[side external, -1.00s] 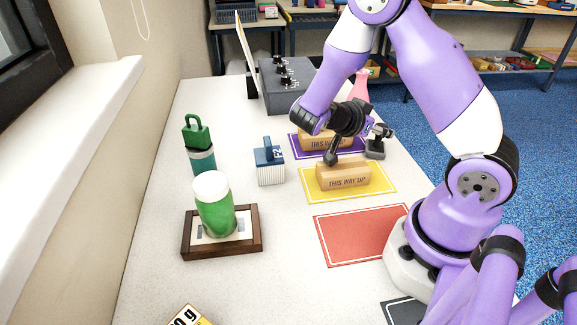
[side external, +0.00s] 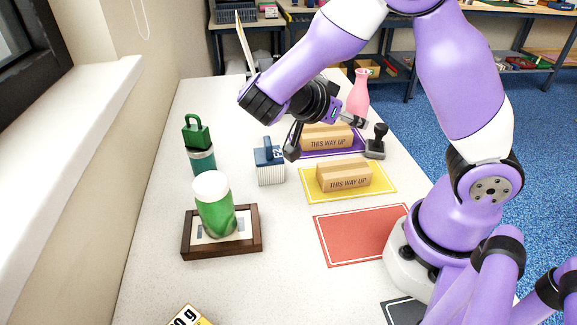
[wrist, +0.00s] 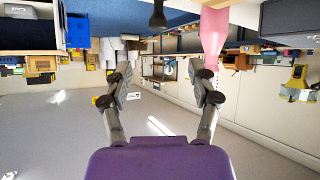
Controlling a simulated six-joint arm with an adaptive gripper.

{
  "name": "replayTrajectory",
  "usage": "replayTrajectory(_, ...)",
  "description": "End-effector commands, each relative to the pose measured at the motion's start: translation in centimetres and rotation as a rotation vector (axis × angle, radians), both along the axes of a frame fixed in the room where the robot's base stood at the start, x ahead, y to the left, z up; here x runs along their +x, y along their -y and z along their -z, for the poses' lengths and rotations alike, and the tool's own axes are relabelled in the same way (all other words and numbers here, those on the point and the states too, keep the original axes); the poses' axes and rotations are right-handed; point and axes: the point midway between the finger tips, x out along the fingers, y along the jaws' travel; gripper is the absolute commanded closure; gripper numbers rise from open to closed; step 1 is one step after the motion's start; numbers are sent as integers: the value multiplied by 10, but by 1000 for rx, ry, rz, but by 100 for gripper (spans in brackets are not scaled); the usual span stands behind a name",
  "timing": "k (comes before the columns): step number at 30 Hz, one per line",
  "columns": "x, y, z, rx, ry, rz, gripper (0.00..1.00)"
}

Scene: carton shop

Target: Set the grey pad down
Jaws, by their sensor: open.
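A dark grey pad with a pale border (side external: 402,312) lies flat on the table at the bottom right of the side view, partly cut off by the frame and hidden by my arm. My gripper (side external: 323,137) is open, with its fingers spread in front of the carton on the purple pad. In the wrist view my gripper (wrist: 161,85) has nothing between its fingers. A "THIS WAY UP" carton (side external: 344,177) stands on the yellow pad (side external: 382,191). A second such carton (side external: 327,138) stands on the purple pad (side external: 318,154).
The red pad (side external: 362,236) is bare. To the left are a blue-topped block (side external: 270,165), a green-handled bottle (side external: 199,145), and a green jar (side external: 214,205) on a framed tray (side external: 252,247).

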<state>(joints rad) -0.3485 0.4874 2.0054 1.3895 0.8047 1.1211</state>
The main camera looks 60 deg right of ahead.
Motion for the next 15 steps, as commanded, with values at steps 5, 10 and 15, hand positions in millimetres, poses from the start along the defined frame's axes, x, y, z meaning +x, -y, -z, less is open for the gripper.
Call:
replayTrajectory(5,4,-9,-5,346,-98,-299,32)
replayTrajectory(10,0,-42,-23,609,-183,-860,32)
replayTrajectory(15,-13,-81,-43,613,-246,-1397,32)
